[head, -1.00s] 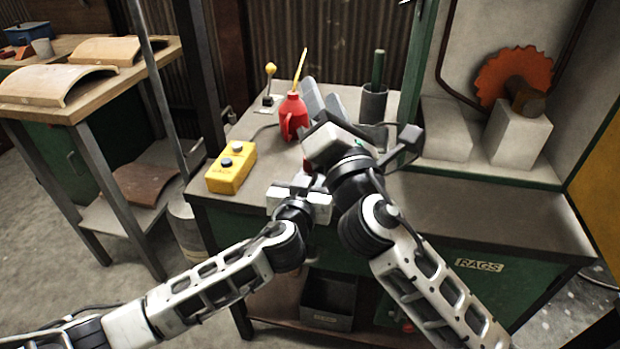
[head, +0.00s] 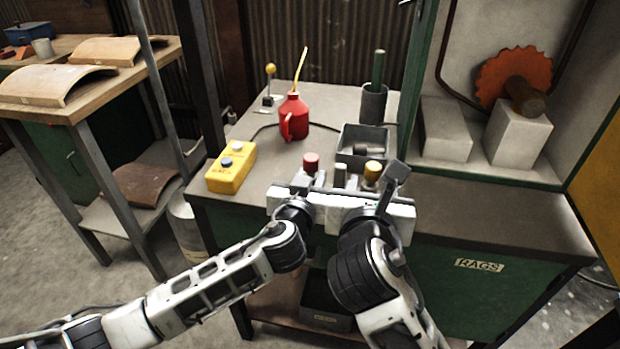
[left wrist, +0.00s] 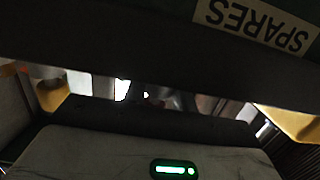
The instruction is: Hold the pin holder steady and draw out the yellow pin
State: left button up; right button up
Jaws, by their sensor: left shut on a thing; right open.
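The yellow pin (head: 372,170) stands upright on the bench, its yellow head showing just beyond my right gripper. A red-topped pin (head: 311,162) and a grey pin (head: 340,174) stand to its left. The body of the pin holder is mostly hidden behind my grippers in the head view. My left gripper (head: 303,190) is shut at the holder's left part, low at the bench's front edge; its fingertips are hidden. My right gripper (head: 373,193) is open beside the yellow pin, on the near side. The left wrist view is dark and does not show the grip clearly.
A grey bin (head: 362,136) with dark contents stands behind the pins. A red oil can (head: 294,118), a yellow button box (head: 231,168) and a dark cup (head: 373,104) with a green rod stand around it. The bench top at right is clear.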

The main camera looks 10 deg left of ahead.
aim_at(373, 167)
jog(key=shift+x, duration=4.15)
jog(key=c, duration=0.8)
jog(key=shift+c, duration=0.2)
jog(key=shift+r, duration=0.15)
jog(key=shift+w+r, duration=0.1)
jog(key=shift+r, duration=2.95)
